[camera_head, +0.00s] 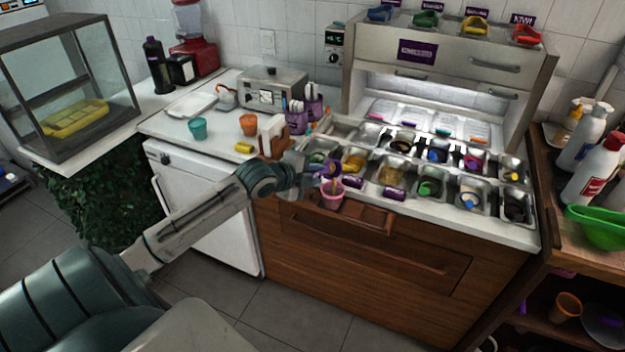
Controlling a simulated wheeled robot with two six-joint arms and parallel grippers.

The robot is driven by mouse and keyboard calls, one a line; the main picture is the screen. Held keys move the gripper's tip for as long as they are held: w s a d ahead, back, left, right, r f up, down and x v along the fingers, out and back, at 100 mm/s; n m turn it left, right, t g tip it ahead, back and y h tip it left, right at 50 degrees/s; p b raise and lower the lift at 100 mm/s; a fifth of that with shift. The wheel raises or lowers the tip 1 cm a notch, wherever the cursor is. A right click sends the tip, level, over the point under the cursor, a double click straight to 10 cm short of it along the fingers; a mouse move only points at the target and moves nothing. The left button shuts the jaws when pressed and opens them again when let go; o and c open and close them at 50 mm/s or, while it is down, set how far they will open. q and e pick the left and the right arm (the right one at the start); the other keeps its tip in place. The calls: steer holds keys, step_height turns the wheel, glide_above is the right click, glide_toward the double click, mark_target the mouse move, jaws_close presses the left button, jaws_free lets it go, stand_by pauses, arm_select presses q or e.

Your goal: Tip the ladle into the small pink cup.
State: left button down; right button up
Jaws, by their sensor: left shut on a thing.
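The small pink cup (331,198) stands upright at the front edge of the counter, below the row of topping pans. My left gripper (318,178) comes in from the left and is shut on a purple ladle (334,168). The ladle's head is just above the cup's opening and looks tilted. A small brownish-yellow patch shows between ladle and cup; I cannot tell whether it is topping or part of the ladle. The fingertips and the ladle's handle are small and partly hidden. My right gripper is not in view.
Several steel topping pans (430,187) fill the counter behind the cup. A teal cup (198,129) and an orange cup (248,124) stand on the left counter. A wooden holder (273,137) is close behind my left arm. A shelf with bottles (590,165) is at right.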

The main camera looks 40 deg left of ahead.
arm_select(q)
steer(key=m+b, duration=0.2)
steer(key=m, duration=0.1)
steer(key=shift+w+d+f, duration=0.1)
steer(key=shift+d+f, duration=0.1)
steer(key=shift+d, duration=0.2)
steer(key=shift+d+r+m+g, duration=0.15)
steer(key=shift+m+g, duration=0.25)
steer(key=shift+m, duration=0.3)
steer(key=m, duration=0.3)
steer(key=d+m+g+y, duration=0.1)
steer(key=m, duration=0.1)
steer(key=shift+s, duration=0.4)
stand_by(0.4)
